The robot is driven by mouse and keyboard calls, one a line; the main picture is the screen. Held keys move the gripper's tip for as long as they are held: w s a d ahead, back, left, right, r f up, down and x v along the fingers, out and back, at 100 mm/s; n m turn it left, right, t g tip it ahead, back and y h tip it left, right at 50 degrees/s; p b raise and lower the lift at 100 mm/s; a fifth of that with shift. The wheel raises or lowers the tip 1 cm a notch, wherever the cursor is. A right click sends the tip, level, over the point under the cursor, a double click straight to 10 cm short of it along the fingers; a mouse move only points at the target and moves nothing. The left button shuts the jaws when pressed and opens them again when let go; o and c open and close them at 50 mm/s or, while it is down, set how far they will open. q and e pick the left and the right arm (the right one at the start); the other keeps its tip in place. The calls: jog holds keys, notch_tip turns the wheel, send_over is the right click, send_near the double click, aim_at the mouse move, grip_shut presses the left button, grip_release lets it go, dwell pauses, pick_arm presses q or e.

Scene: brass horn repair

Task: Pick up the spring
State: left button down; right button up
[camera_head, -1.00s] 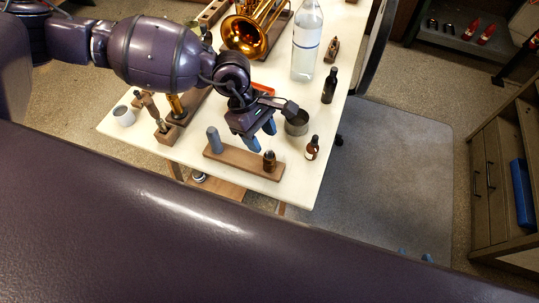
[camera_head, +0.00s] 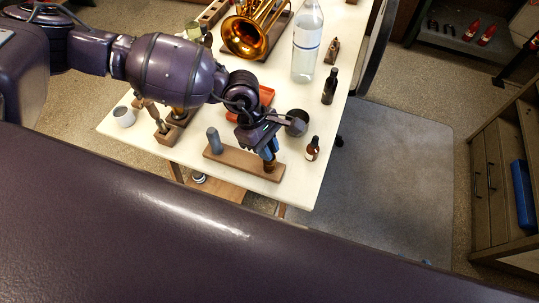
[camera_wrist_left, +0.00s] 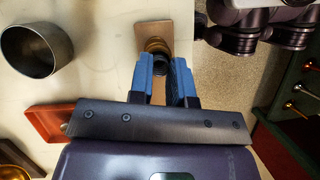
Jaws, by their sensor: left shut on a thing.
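The spring (camera_wrist_left: 152,62) shows in the left wrist view as a dark ringed piece with a brass-coloured part, at the fingertips. It stands at the right end of a wooden strip (camera_head: 236,159) on the white table. My left gripper (camera_head: 269,155) comes down over it from above, with blue fingers on either side. The gripper (camera_wrist_left: 162,75) is shut on the spring, which the fingers hide in good part. The spring still appears to be at the strip, and I cannot tell whether it is lifted.
A grey-blue peg (camera_head: 213,141) stands on the strip's left end. A dark cup (camera_head: 297,123) and an amber dropper bottle (camera_head: 312,149) stand close by on the right. An orange-red tray (camera_head: 264,97), a brass horn (camera_head: 245,35) and a clear bottle (camera_head: 306,45) are farther back.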

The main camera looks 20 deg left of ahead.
pick_arm(q)
jog(key=shift+r, duration=0.35)
notch_tip(320, 180, up, 19)
jog(key=p, duration=0.1)
jog(key=shift+r, duration=0.2)
pick_arm(e)
jog(key=shift+w+r, duration=0.5)
jog(key=shift+r, duration=0.4)
jog(key=shift+s+f, duration=0.15)
jog(key=shift+s, duration=0.3)
jog(key=shift+w, duration=0.3)
